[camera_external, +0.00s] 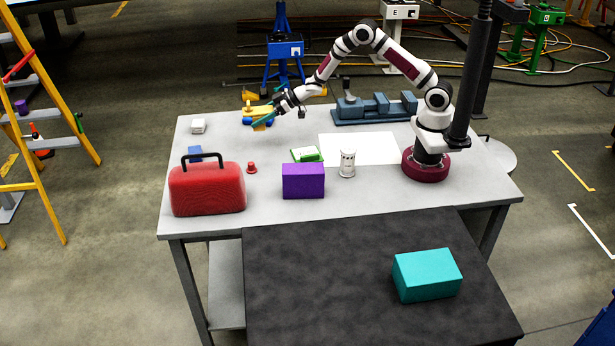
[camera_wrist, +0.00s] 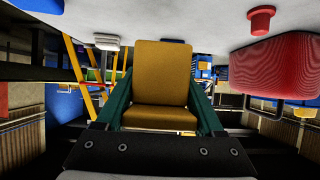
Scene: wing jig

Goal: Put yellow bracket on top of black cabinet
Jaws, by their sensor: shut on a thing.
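The yellow bracket (camera_external: 257,110) is at the far left part of the grey table in the external view. It also shows large between the green fingers in the wrist view (camera_wrist: 161,72). My gripper (camera_external: 262,119) is shut on it; in the wrist view a finger (camera_wrist: 161,105) stands on each side of the bracket. The external view is too small to tell whether the bracket is clear of the table. The black cabinet (camera_external: 320,285) stands in front of the table, with a bare dark top on its left and middle.
A teal box (camera_external: 425,275) sits on the cabinet's right part. On the table (camera_external: 225,145) are a red toolbox (camera_external: 207,190), purple box (camera_external: 303,182), white canister (camera_external: 347,163), green item (camera_external: 307,154), small red piece (camera_external: 251,168) and blue-grey vise (camera_external: 375,108).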

